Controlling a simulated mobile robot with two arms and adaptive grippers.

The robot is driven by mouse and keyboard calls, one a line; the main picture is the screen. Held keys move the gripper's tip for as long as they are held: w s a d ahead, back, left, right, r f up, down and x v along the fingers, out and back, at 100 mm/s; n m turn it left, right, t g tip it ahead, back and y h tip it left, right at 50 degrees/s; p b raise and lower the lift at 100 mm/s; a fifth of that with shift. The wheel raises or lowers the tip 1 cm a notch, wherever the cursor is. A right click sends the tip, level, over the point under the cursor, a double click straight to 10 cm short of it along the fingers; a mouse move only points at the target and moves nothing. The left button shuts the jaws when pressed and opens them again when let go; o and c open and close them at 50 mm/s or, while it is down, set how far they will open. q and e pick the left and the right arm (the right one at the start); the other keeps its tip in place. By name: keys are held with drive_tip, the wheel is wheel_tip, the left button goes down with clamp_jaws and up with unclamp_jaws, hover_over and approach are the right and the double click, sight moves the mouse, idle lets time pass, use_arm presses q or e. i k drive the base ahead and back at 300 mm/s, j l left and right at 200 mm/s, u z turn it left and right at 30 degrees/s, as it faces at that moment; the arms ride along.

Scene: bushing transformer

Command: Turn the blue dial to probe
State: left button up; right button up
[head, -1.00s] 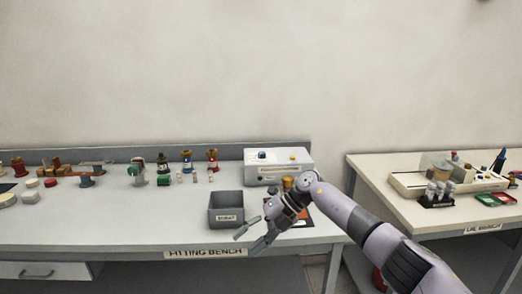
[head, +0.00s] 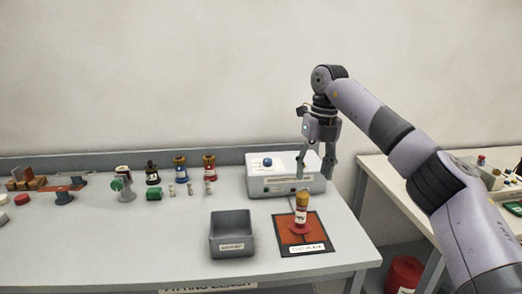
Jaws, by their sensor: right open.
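The blue dial (head: 267,162) sits on the top left part of a white box-shaped instrument (head: 262,187) at the back of the bench. The dial's markings are too small to read. My right gripper (head: 314,177) points down over the right end of the instrument, to the right of the dial and apart from it. Its fingers are open with nothing between them, and they hide part of the instrument's right side. My left gripper is not in view.
A red and yellow bushing (head: 301,213) stands upright on an orange mat with a dark border (head: 321,245) in front of the instrument. A grey open bin (head: 231,246) is left of it. Several small fittings stand further left. A second bench (head: 371,175) is at right.

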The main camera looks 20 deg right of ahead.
sight(266, 161)
drive_tip(key=i, duration=1.3)
